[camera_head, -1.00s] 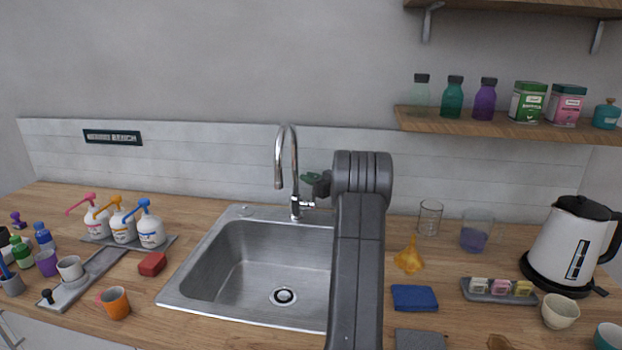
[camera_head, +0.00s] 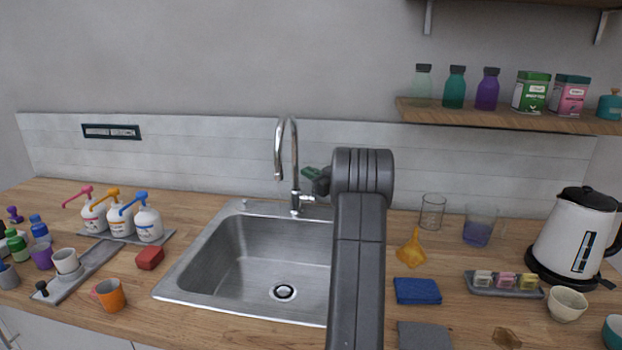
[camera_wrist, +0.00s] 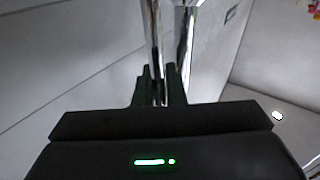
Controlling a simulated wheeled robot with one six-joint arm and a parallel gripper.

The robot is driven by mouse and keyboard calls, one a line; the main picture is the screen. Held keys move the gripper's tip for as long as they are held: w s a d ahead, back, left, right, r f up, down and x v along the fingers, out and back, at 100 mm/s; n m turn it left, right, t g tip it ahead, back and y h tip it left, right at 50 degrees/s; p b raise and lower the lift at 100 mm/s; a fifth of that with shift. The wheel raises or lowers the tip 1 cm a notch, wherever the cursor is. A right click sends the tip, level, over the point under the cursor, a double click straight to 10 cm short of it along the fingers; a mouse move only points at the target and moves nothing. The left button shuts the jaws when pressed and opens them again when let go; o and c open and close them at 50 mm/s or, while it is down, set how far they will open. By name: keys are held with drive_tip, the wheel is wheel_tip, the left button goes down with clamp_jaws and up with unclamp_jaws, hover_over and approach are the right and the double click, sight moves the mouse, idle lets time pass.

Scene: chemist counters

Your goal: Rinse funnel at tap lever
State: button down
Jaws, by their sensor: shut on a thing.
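The yellow funnel (camera_head: 411,250) stands on the counter right of the sink, wide end down, apart from my gripper. The chrome tap (camera_head: 295,165) rises behind the sink (camera_head: 250,262), its spout curving over the basin. The short tap lever (camera_head: 308,198) sticks out at the right of its base. My gripper (camera_head: 312,174) is at the tap, just above and right of the base, partly hidden by my arm. No water stream is visible.
A blue sponge (camera_head: 417,291) lies in front of the funnel. Two glass beakers (camera_head: 432,212) stand behind it, and a kettle (camera_head: 574,235) is at the right. Pump bottles (camera_head: 120,220), a red block (camera_head: 150,257) and an orange mug (camera_head: 110,294) are left of the sink.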

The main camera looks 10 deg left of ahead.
drive_tip(key=c, duration=1.8)
unclamp_jaws()
drive_tip(key=b+v, duration=0.1)
drive_tip(key=v, duration=1.3)
